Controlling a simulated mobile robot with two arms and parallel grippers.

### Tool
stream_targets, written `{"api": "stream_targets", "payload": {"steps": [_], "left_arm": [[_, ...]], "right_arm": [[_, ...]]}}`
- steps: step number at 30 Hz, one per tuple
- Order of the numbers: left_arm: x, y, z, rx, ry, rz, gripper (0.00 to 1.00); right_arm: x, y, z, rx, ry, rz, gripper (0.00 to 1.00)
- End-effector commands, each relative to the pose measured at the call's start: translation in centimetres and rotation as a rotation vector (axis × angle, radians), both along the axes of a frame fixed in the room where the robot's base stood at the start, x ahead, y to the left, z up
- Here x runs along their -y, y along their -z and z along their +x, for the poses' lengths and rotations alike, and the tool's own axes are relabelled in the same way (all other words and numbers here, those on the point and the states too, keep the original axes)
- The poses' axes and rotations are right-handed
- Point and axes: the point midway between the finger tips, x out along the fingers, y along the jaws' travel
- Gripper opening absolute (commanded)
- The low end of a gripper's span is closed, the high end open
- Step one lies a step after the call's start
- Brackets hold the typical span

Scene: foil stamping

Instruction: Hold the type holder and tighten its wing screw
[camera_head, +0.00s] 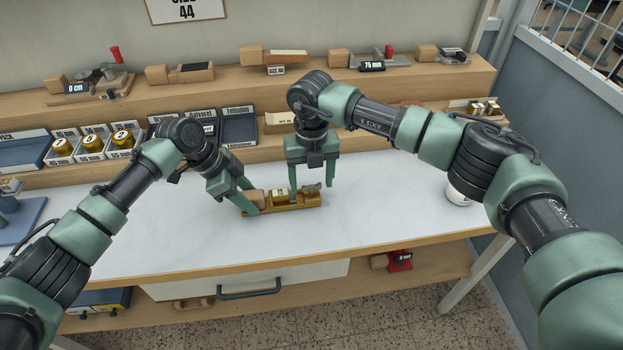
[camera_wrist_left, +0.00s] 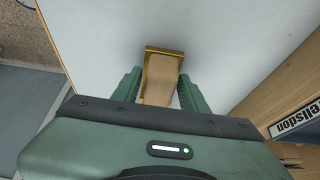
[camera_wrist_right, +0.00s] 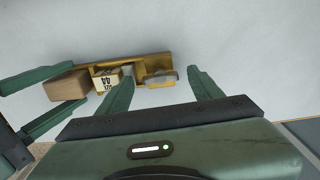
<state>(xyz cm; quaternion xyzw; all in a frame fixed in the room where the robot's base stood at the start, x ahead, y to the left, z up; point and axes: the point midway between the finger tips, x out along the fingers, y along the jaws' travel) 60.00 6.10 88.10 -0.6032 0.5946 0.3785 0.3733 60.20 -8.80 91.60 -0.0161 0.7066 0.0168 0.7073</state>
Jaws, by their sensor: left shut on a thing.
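The type holder (camera_head: 285,205) is a brass tray lying on the white tabletop, with a wooden handle (camera_head: 256,195) at its left end. A pale block marked 44 (camera_wrist_right: 107,80) sits in it. A grey piece that looks like the wing screw (camera_wrist_right: 160,77) is at its right end. My left gripper (camera_head: 247,197) is shut on the handle; in the left wrist view the handle (camera_wrist_left: 160,82) lies between its fingers. My right gripper (camera_head: 310,185) is open, pointing down at the holder's right end. In the right wrist view the grey piece shows between its fingers, apart from both.
The white tabletop (camera_head: 390,205) is clear around the holder. A white cylinder (camera_head: 458,192) stands at the right, partly behind my right arm.

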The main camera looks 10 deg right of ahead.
Motion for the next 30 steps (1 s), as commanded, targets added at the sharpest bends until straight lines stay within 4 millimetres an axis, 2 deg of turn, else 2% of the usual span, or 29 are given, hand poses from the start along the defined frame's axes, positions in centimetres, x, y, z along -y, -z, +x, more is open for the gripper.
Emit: {"api": "stream_targets", "payload": {"steps": [4,7,11,21,25,30], "left_arm": [[0.0,0.1,-0.1,-0.002,0.001,0.001,0.03],[0.0,0.1,-0.1,-0.002,0.001,0.001,0.03],[0.0,0.1,-0.1,-0.002,0.001,0.001,0.03],[0.0,0.1,-0.1,-0.002,0.001,0.001,0.03],[0.0,0.1,-0.1,-0.002,0.001,0.001,0.03],[0.0,0.1,-0.1,-0.003,0.001,0.001,0.03]], "right_arm": [[0.0,-0.1,0.0,-0.001,-0.001,0.000,0.65],[0.0,-0.8,0.1,0.002,-0.001,0.000,0.65],[0.0,-3.0,0.1,0.004,-0.002,0.001,0.65],[0.0,-9.9,0.0,0.002,0.000,0.000,0.65],[0.0,-11.3,0.1,0.002,0.000,0.000,0.65],[0.0,-12.0,0.0,-0.001,0.000,0.000,0.65]]}}
